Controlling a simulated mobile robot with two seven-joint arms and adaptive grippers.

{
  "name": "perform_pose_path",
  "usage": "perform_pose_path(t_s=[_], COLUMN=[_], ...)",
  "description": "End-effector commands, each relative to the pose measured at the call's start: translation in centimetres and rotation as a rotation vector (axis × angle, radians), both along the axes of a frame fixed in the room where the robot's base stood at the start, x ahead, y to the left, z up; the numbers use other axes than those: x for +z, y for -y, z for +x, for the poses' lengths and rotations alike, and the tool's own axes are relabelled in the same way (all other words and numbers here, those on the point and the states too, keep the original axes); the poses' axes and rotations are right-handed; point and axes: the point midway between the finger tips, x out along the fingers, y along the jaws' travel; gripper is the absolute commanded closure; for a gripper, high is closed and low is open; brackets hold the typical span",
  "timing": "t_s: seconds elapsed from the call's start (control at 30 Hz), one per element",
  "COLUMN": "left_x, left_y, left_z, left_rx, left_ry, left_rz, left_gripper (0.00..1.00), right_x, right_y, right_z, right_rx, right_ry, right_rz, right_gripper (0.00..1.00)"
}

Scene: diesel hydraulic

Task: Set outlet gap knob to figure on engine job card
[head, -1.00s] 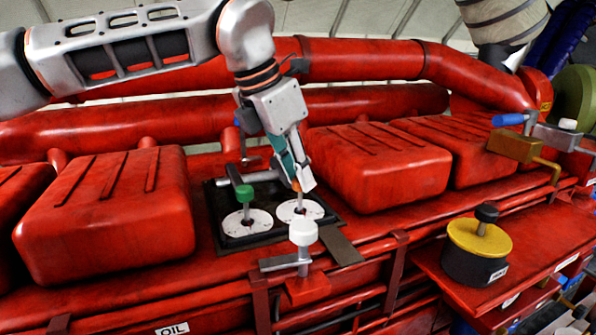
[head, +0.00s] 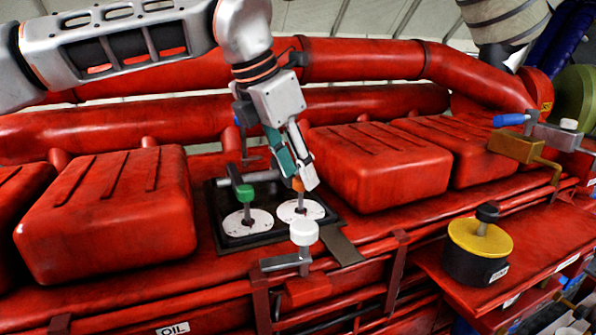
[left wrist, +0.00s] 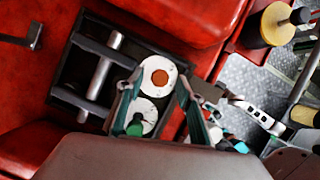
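Two white round dials sit side by side on a black plate (head: 228,233) on the red engine. The left dial (head: 236,222) has a green knob (head: 245,192); the right dial (head: 312,208) has an orange knob (head: 299,184). My left gripper (head: 300,180) is down at the orange knob. In the left wrist view the orange knob (left wrist: 160,77) lies between the spread fingers, with the green knob (left wrist: 135,126) below it. I cannot tell whether a finger touches the orange knob. I cannot read any dial figures or see which is the outlet gap knob. No job card is recognisable. My right gripper is out of view.
A white-topped handle (head: 303,233) stands just in front of the plate. Large red covers (head: 110,210) (head: 375,170) flank the dials. A yellow-topped black knob (head: 478,240) stands on a red ledge at right. A blue-handled lever (head: 510,120) is at far right.

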Motion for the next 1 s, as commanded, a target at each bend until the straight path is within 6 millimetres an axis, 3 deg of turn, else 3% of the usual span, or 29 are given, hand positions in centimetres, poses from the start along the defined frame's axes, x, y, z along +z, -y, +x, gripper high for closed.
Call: perform_pose_path(t_s=[0.3,0.5,0.7,1.0], left_x=[6.0,8.8,10.1,10.2], left_y=[-1.9,-2.9,-3.3,-3.4], left_z=[-1.4,-2.1,-2.5,-2.5], left_rx=[0.001,0.001,0.0,-0.001], left_ry=[0.005,0.004,0.003,0.002], left_rz=[-0.004,-0.002,-0.002,-0.001], left_gripper=[0.63,0.63,0.63,0.63], right_x=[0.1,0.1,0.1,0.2], right_y=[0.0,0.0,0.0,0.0], right_z=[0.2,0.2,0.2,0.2], right_rx=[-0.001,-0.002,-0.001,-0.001], right_ry=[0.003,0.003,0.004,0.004], right_rz=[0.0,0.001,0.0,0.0], right_gripper=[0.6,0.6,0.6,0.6])
